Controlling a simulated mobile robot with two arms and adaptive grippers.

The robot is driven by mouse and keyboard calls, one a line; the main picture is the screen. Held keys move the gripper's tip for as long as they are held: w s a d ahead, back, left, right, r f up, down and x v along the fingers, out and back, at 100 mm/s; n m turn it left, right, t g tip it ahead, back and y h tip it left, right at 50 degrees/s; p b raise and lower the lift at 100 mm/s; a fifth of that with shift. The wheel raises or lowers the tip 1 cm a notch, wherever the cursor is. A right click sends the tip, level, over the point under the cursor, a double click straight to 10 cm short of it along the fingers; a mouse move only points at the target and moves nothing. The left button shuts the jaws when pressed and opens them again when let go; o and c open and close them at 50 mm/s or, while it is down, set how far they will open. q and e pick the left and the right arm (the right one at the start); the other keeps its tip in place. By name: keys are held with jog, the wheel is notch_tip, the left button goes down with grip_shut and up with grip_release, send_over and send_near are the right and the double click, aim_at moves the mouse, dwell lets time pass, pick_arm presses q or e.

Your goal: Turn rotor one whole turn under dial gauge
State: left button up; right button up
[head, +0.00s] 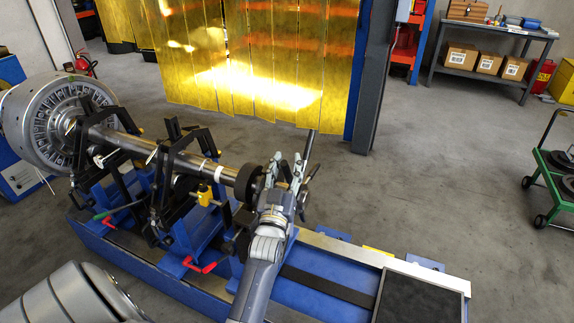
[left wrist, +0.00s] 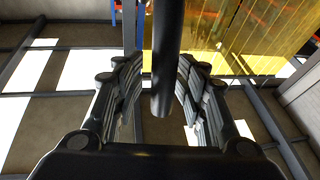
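The rotor's silver slotted drum (head: 40,118) is at the left in the head view. Its steel shaft (head: 135,143) lies across black-armed supports and ends in a dark disc (head: 247,184). My left gripper (head: 285,166) is beside this disc, fingers pointing up and away. A dark rod (head: 309,146) stands by the fingers. In the left wrist view a dark rod (left wrist: 164,65) reaches between the spread fingers, with a gap visible on both sides. I cannot identify the dial gauge surely; a small yellow item (head: 204,195) sits below the shaft. My right gripper is not in view.
A blue machine bed (head: 325,262) carries the supports, with red handles (head: 200,267) low at its side. A dark mat (head: 418,300) lies at its right end. A green cart (head: 556,172) stands right.

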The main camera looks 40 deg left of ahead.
pick_arm(q)
jog(key=shift+r, duration=0.15)
notch_tip(320, 180, up, 10)
jog(key=shift+f, duration=0.15)
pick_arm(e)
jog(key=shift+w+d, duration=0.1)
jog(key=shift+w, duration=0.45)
pick_arm(q)
jog(key=shift+f, duration=0.1)
